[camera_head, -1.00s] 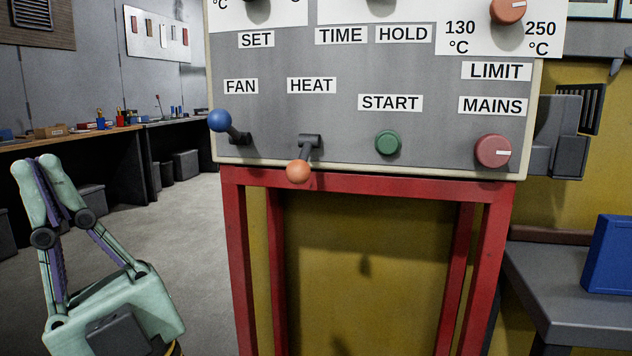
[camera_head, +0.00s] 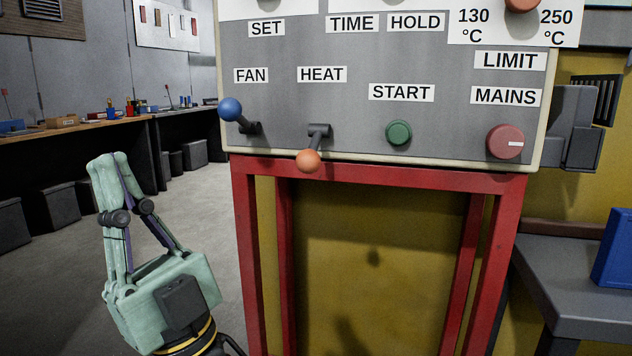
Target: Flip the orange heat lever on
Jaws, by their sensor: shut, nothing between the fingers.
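The heat lever (camera_head: 308,160) has an orange ball knob on a dark arm and sits under the HEAT label on the grey control panel (camera_head: 345,105). Its knob hangs down, near the panel's lower edge. My gripper (camera_head: 110,162) is at the lower left, pale green, with its fingers pointing up. Its fingers are together and hold nothing. It is apart from the lever, to the left of it and in front of the panel stand.
The blue FAN lever (camera_head: 230,109) points up, left of the heat lever. The green START button (camera_head: 398,132) and red MAINS knob (camera_head: 505,141) are to the right. A red frame (camera_head: 390,172) stands below the panel. Open floor lies at left.

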